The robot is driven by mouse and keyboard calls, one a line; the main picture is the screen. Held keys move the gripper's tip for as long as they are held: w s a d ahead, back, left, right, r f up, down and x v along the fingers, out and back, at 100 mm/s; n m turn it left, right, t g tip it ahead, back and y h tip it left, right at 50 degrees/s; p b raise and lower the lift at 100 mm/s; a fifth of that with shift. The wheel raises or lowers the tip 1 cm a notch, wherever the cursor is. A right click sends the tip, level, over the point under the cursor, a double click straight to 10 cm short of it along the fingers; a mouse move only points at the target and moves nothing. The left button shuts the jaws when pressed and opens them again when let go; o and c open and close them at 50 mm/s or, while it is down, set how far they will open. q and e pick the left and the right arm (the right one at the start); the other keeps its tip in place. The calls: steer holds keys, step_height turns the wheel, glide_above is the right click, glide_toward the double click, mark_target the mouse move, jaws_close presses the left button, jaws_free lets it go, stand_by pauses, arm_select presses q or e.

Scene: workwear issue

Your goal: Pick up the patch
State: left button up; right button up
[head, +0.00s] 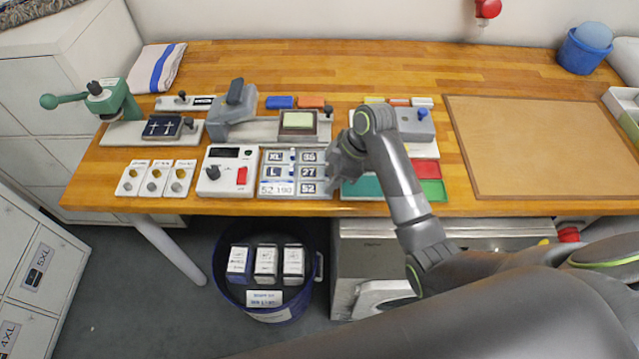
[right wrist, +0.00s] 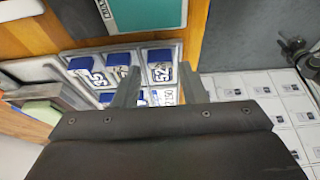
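No single piece is plainly marked as the patch. A grey tray (head: 260,178) at the table's front edge holds several labelled pieces, including XL, L, 36, 27 and 52, and a white strip (head: 278,188) lies at its front. In the right wrist view, pieces with blue ends, one reading 52 (right wrist: 160,72), show in the tray. My right gripper (head: 337,168) is at the tray's right side in the head view. Its two fingers (right wrist: 157,82) are apart with nothing between them, over the tray's end. My left gripper is not in view.
A white control box (head: 228,175) stands left of the tray, a grey press (head: 240,108) behind it. A green-and-red tray (head: 430,188) lies to the right. A brown board (head: 550,150) fills the right side. A blue bin (head: 225,290) stands below the front edge.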

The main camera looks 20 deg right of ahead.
steer(key=shift+x, duration=1.05)
steer(key=c, duration=0.7)
